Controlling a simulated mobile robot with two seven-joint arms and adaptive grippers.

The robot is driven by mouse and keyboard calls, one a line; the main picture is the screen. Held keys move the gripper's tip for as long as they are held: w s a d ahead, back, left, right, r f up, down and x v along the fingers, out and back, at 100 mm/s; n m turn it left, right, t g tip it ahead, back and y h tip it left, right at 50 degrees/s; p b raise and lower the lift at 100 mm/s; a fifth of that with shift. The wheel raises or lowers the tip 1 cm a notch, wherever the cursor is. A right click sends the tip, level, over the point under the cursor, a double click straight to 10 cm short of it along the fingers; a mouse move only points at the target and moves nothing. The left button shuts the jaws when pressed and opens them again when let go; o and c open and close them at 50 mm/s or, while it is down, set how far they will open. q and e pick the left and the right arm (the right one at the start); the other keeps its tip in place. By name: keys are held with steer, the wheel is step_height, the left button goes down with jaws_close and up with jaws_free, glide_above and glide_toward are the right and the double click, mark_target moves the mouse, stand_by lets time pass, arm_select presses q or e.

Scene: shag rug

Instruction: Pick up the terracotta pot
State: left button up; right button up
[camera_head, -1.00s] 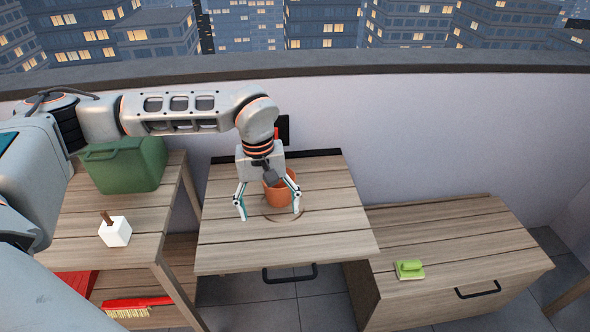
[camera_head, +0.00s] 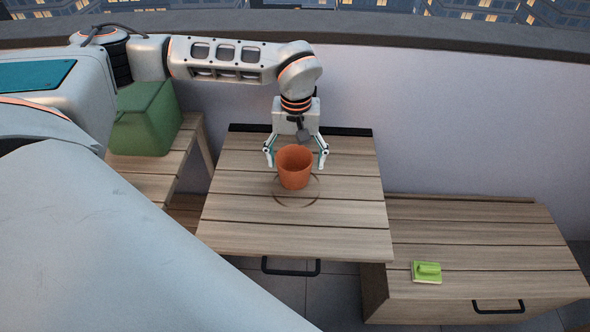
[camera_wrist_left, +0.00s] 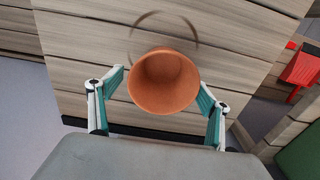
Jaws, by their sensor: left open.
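The terracotta pot (camera_head: 294,168) stands upright on the middle wooden table (camera_head: 240,238), over the far part of a dark ring mark (camera_head: 312,202). My left gripper (camera_head: 296,162) is open just behind the pot, with one finger on either side of it. In the left wrist view the pot (camera_wrist_left: 164,82) shows its empty inside, and the open fingers of the left gripper (camera_wrist_left: 160,98) flank it. Small gaps seem to show between fingers and pot; contact is hard to tell. My right gripper is not in view.
A green bin (camera_head: 143,118) stands on the left table. A wall with a dark ledge (camera_head: 420,36) runs behind. The middle table's front is clear.

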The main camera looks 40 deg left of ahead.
arm_select(q)
steer(key=f, duration=0.4)
steer(key=shift+s+b, duration=0.3)
steer(key=shift+s, duration=0.05)
steer(key=c, duration=1.3)
steer(key=shift+w+r, duration=0.1)
steer(key=shift+r, duration=0.05)
step_height(320, 180, up, 20)
steer(key=p, duration=0.3)
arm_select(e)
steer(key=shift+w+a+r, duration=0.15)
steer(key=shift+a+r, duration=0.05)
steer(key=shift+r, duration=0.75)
